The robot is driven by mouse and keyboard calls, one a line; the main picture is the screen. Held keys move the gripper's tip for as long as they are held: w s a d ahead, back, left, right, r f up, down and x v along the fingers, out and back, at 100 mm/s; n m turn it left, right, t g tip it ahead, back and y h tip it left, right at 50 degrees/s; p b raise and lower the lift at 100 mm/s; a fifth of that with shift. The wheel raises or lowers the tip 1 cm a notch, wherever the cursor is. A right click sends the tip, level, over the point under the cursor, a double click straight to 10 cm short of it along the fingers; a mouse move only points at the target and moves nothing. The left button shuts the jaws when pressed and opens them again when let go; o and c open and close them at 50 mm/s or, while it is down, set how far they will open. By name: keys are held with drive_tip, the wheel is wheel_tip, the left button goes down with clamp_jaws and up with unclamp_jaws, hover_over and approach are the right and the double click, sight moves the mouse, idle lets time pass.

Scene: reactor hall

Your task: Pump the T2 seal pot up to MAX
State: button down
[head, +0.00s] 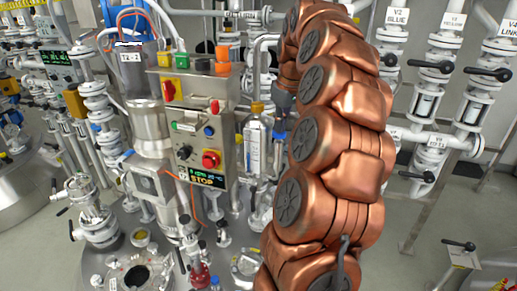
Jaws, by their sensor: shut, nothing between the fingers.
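A slim upright vessel with a pale level-gauge front and a yellow cap (255,145) stands right of the control box; it looks like the seal pot. Its level and any MAX mark are too small to read. My gripper (281,128) is shut, close to the right side of this vessel and partly hidden behind my copper arm. A small blue part shows beside it; I cannot tell whether they touch. No pump lever can be made out clearly. The motor column behind the box bears a tag that seems to read T2-2 (131,57).
Valves and pipes labelled V2 BLUE (397,17) and V2 YELLOW (451,20) line the right. Flanges and fittings crowd the vessel top (135,275) below.

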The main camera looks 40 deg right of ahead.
idle(0.3)
drive_tip(key=shift+w+p+v, duration=0.2)
drive_tip(key=shift+p+v, duration=0.25)
drive_tip(key=shift+v, duration=0.45)
drive_tip(key=shift+w+p+v, duration=0.2)
drive_tip(key=shift+p+v, duration=0.2)
drive_tip(key=shift+v, duration=0.5)
drive_tip(key=shift+r, duration=0.1)
drive_tip(key=shift+f, duration=0.2)
drive_tip(key=shift+s+b+x, duration=0.2)
drive_tip(key=shift+b+x, duration=0.5)
drive_tip(key=shift+x, duration=0.2)
drive_tip(key=shift+s+b+x, duration=0.2)
drive_tip(key=shift+b+x, duration=0.5)
drive_tip(key=shift+x, duration=0.2)
drive_tip(key=shift+f, duration=0.1)
drive_tip(key=shift+w+p+v, duration=0.2)
drive_tip(key=shift+p+v, duration=0.3)
drive_tip(key=shift+v, duration=0.5)
drive_tip(key=shift+w+p+v, duration=0.2)
drive_tip(key=shift+p+v, duration=0.3)
drive_tip(key=shift+v, duration=0.5)
